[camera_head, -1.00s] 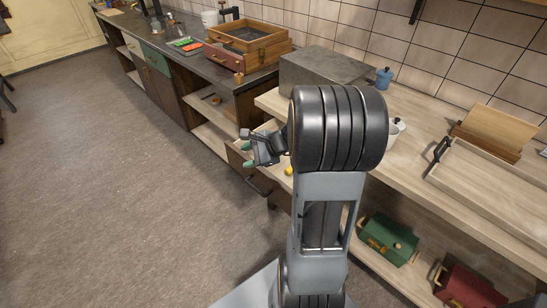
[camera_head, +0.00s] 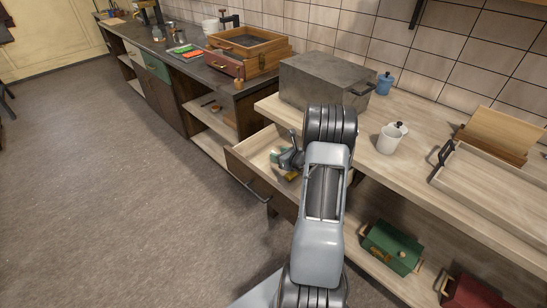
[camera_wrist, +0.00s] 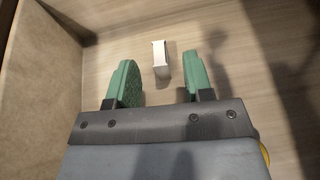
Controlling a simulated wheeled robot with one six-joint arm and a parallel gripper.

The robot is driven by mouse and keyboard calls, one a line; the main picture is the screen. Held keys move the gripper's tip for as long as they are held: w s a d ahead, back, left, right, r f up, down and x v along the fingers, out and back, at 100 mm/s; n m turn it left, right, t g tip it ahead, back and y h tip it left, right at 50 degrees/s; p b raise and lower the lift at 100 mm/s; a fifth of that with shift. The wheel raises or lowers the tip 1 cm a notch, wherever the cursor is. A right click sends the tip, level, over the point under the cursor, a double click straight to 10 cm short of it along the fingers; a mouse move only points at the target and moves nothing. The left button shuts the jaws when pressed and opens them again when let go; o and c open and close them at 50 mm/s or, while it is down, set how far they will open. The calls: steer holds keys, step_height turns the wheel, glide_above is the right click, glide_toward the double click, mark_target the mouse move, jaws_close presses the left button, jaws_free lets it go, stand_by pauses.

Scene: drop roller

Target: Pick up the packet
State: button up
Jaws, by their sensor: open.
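In the wrist view a small white packet (camera_wrist: 161,60) stands or lies on the drawer floor, just beyond the fingertips and roughly between them. My gripper (camera_wrist: 160,78) is open, with two green fingers apart and nothing between them but the packet ahead. In the head view my gripper (camera_head: 279,157) is inside the open wooden drawer (camera_head: 253,148) under the light counter. The packet is not visible in the head view. It is hidden or too small to tell there.
A drawer wall (camera_wrist: 42,85) is close on the left in the wrist view. A yellow item (camera_wrist: 265,153) shows at the right edge there.

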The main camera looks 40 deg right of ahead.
steer(key=shift+p+x, duration=0.35)
steer(key=shift+x, duration=2.5)
steer(key=shift+s+f, duration=0.1)
steer(key=shift+c, duration=0.5)
jaws_close()
